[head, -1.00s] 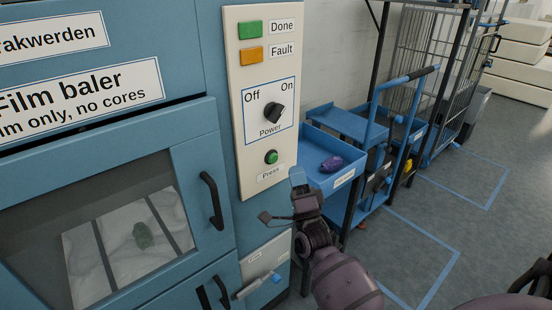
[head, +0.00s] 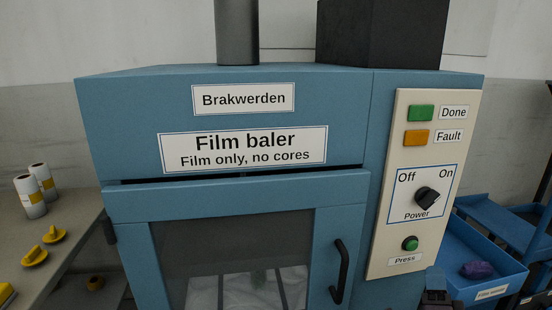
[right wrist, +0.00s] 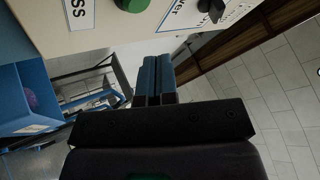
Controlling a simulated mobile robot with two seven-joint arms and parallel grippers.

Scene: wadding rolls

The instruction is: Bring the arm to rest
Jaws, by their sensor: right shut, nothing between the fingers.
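My right gripper (head: 436,297) shows only as a small dark piece at the bottom edge of the head view, below the control panel (head: 386,190). In the right wrist view its two blue fingers (right wrist: 153,78) are together and empty. The panel's green Press button (right wrist: 131,4) is at the top of that view, apart from the fingers. The same button (head: 410,243) and the black Power knob (head: 427,197) show in the head view. My left gripper is in neither view.
The blue film baler (head: 250,200) fills the middle, its windowed door shut. A side table (head: 70,235) with white rolls (head: 33,204) and yellow pieces (head: 54,234) stands at left. A blue tray (head: 470,255) holding a purple bundle (head: 477,270) is at right.

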